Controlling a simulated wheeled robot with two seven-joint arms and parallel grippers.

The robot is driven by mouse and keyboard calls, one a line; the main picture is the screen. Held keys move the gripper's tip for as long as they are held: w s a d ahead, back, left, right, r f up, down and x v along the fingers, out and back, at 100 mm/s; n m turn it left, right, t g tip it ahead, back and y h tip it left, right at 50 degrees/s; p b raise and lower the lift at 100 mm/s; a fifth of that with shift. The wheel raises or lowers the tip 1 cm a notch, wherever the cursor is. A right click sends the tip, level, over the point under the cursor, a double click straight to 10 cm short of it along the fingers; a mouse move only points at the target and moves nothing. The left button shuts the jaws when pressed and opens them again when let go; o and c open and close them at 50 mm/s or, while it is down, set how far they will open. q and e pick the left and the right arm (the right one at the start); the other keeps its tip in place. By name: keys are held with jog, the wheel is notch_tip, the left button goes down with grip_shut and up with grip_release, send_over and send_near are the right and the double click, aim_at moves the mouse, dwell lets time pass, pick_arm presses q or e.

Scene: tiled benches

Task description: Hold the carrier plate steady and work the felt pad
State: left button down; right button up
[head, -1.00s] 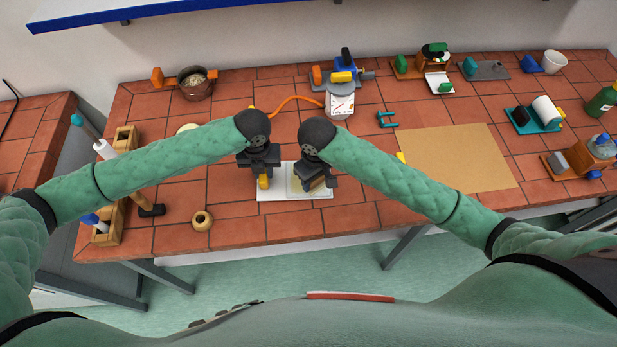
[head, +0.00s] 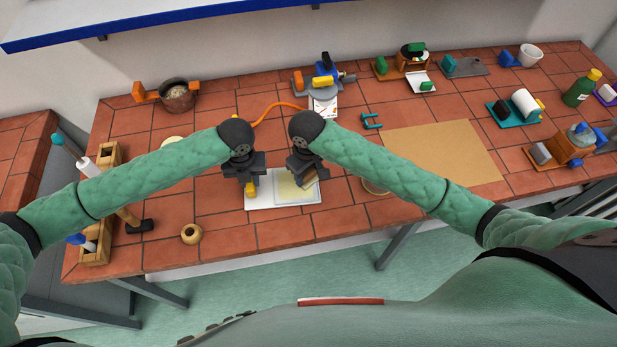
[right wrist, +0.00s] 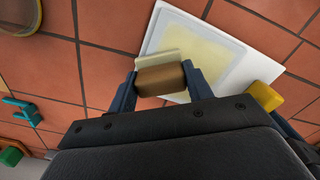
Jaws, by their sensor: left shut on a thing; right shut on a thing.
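The white carrier plate (head: 256,202) lies flat near the bench's front edge, with a pale yellow square area (head: 290,190) on it. A yellow grip (right wrist: 264,96) is at one side of the plate. My left gripper (head: 249,187) is shut on that grip. My right gripper (head: 307,181) is shut on the felt pad, a brown block (right wrist: 160,79) with a cream felt face (right wrist: 158,58). The pad is at the plate's right side in the head view. I cannot tell whether the felt touches the plate.
A wooden rack (head: 100,240) with bottles and a tan ring (head: 191,234) are to the left. A device with an orange hose (head: 277,106) stands behind. A brown sheet (head: 440,155) covers bench at the right. Bare tiles lie in front of the plate.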

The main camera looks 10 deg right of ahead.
jog(key=shift+w+r, duration=0.1)
jog(key=shift+w, duration=0.7)
jog(key=shift+r, duration=3)
pick_arm(q)
jog(key=c, duration=1.2)
grip_release()
jog(key=shift+r, duration=0.15)
jog(key=shift+r, duration=3.35)
